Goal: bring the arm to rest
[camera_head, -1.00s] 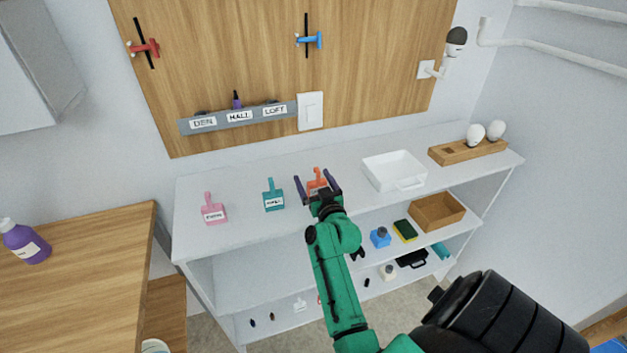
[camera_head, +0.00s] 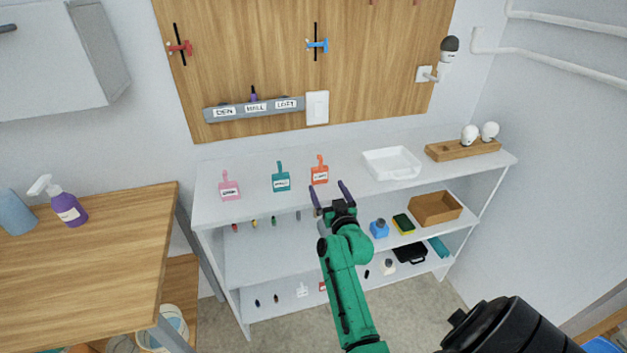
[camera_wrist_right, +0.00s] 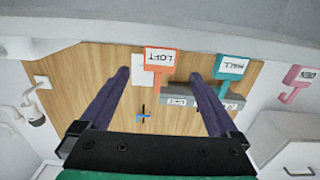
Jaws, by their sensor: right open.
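My right gripper (camera_head: 329,199) is open and empty at the front edge of the shelf unit's white top. Its two purple fingers (camera_wrist_right: 160,92) stand wide apart in the right wrist view. An orange tag (camera_head: 320,174) lies on the top just beyond the fingers, apart from them. It reads LOFT in the right wrist view (camera_wrist_right: 158,57). A teal tag (camera_head: 281,182) lies to its left and reads HALL in the right wrist view (camera_wrist_right: 232,67). A pink tag (camera_head: 229,190) lies further left. My left gripper is not in view.
A white tray (camera_head: 392,163) and a wooden bulb holder (camera_head: 463,150) stand on the right of the top. A grey labelled rail (camera_head: 240,110) is on the wooden wall panel. Lower shelves hold a brown box (camera_head: 436,208) and small items. A wooden table (camera_head: 100,250) stands left.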

